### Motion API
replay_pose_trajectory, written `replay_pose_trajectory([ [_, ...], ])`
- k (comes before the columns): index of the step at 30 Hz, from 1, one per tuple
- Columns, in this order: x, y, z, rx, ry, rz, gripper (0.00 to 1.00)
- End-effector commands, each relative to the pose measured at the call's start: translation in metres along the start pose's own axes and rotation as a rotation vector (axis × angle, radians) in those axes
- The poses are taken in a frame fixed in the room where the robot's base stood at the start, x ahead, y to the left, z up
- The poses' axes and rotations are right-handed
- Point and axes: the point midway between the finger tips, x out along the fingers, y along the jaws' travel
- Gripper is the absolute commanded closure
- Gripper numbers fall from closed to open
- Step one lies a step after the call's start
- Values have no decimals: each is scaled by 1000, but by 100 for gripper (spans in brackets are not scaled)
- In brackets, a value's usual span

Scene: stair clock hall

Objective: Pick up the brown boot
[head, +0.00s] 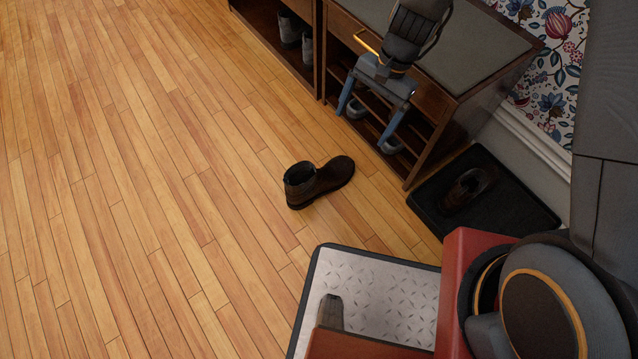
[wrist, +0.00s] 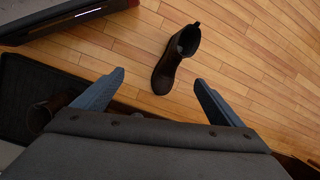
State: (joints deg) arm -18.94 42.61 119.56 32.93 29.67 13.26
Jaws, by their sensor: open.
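The brown boot (head: 318,182) stands upright on the wooden floor in the head view, its toe pointing right. In the wrist view the brown boot (wrist: 174,60) lies beyond the fingertips, between their lines. My gripper (head: 369,124) is in front of the shoe cabinet in the head view, to the upper right of the boot and apart from it. Its two blue fingers are spread and nothing is between them. In the wrist view my gripper (wrist: 158,80) also shows open.
A second dark brown shoe (head: 467,188) sits on a black tray (head: 428,207) against the wall. The wooden cabinet (head: 463,122) holds shoes on its shelves. A grey pair (head: 290,32) stands in another cabinet. Floor left of the boot is clear.

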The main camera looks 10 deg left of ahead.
Motion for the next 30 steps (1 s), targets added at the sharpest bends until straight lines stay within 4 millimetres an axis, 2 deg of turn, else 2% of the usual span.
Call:
replay_pose_trajectory([
  [1,30,-6,-9,15,-10,2,9],
  [15,221,-47,-45,181,-74,12,9],
  [18,253,-52,-50,211,-83,15,9],
  [22,282,-55,-53,238,-91,19,9],
  [30,310,-57,-53,257,-96,22,9],
])
